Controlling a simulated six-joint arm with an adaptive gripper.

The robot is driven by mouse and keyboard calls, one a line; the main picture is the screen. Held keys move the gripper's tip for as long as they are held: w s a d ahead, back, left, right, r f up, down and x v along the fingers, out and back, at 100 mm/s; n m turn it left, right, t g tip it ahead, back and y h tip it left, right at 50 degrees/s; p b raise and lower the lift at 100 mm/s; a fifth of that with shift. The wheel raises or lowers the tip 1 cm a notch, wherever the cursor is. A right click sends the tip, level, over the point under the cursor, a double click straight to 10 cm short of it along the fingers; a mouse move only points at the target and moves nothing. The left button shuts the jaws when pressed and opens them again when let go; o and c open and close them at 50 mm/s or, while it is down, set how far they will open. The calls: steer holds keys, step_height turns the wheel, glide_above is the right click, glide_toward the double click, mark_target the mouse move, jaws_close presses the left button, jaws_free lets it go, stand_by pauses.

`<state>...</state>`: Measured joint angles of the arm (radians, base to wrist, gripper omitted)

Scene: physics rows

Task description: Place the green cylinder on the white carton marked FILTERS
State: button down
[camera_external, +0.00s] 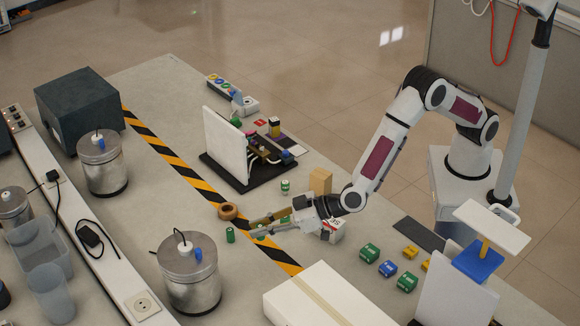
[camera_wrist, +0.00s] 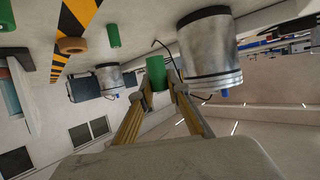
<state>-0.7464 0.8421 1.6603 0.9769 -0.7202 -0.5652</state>
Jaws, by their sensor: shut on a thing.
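My gripper (camera_external: 256,227) reaches left, low over the table near the striped tape. In the wrist view its fingers (camera_wrist: 158,88) are shut on a green cylinder (camera_wrist: 156,73); in the external view that cylinder (camera_external: 260,233) is partly hidden by the fingers. Another green cylinder (camera_external: 230,235) stands to the left of the fingertips. A green-and-white cylinder (camera_external: 285,186) stands farther back. A small white carton (camera_external: 333,231) with dark and red print is partly behind my wrist. A large flat white carton (camera_external: 325,297) lies at the front. I cannot read FILTERS on either.
A brown ring (camera_external: 228,211) lies beside the fingers. Metal canisters (camera_external: 190,275) stand at the left. A white panel with a device on a black base (camera_external: 222,172) stands behind.

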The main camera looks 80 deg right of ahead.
steer(key=s+a+r+n+y, duration=0.2)
steer(key=s+a+r, duration=0.3)
steer(key=s+a, duration=0.55)
step_height(320, 180, up, 4)
steer(key=n+g+y, duration=0.1)
glide_above(335, 301)
steer(key=shift+f+y, duration=0.1)
steer(key=shift+y, duration=0.3)
steer(key=shift+w+f, duration=0.1)
steer(key=shift+f, duration=3.05)
steer(key=shift+f, duration=1.9)
steer(key=shift+f, duration=0.1)
steer(key=c, duration=2)
jaws_free()
